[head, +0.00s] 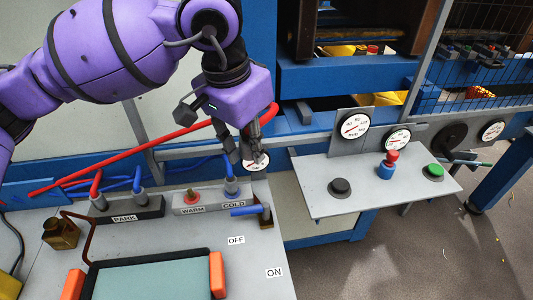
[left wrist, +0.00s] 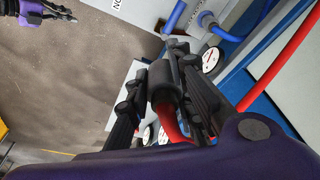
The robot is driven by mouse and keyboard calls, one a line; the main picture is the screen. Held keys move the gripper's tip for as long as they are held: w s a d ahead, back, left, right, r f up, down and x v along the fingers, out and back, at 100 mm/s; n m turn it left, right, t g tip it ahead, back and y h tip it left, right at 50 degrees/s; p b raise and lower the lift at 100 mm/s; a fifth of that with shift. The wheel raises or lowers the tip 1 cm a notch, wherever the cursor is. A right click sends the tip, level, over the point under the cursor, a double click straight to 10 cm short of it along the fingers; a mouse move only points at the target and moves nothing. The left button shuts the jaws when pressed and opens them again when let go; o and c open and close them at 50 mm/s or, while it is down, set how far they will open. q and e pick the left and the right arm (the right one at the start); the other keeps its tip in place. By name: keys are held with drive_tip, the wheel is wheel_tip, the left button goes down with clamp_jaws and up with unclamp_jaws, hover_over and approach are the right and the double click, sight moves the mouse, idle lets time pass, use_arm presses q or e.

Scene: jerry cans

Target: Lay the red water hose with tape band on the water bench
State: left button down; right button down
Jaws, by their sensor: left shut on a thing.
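My left gripper (head: 246,150) is shut on the dark grey end connector (left wrist: 161,78) of a red hose, above the back edge of the water bench (head: 200,245). In the left wrist view the connector sits between the black fingers, with red hose (left wrist: 170,122) coming out of it. In the head view a long red hose (head: 150,147) runs from the lower left to behind the gripper and bends there. I cannot make out a tape band. My right gripper (left wrist: 48,12) shows only partly, at the top left of the left wrist view.
The PARK block (head: 125,212) holds a red and a blue plug. The COLD socket holds a blue plug (head: 232,186); the WARM socket (head: 193,197) has no hose. A blue-handled valve (head: 250,210) and a framed screen (head: 150,280) occupy the bench. A gauge shelf (head: 315,190) stands right.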

use_arm(q)
wheel_tip(320, 180, up, 4)
drive_tip(key=s+a+f+n, duration=0.1)
drive_tip(key=s+a+n, duration=0.1)
drive_tip(key=n, duration=0.1)
drive_tip(key=w+d+n+y, duration=0.1)
drive_tip(key=w+d+n, duration=0.3)
drive_tip(key=w+d, duration=0.5)
drive_tip(key=s+a+f, duration=0.3)
drive_tip(key=a+f, duration=0.2)
drive_tip(key=a, duration=0.3)
drive_tip(key=s+a+f, duration=0.4)
drive_tip(key=a+f, duration=0.1)
drive_tip(key=a, duration=0.4)
drive_tip(key=shift+a+f, duration=0.15)
drive_tip(key=shift+a, duration=0.05)
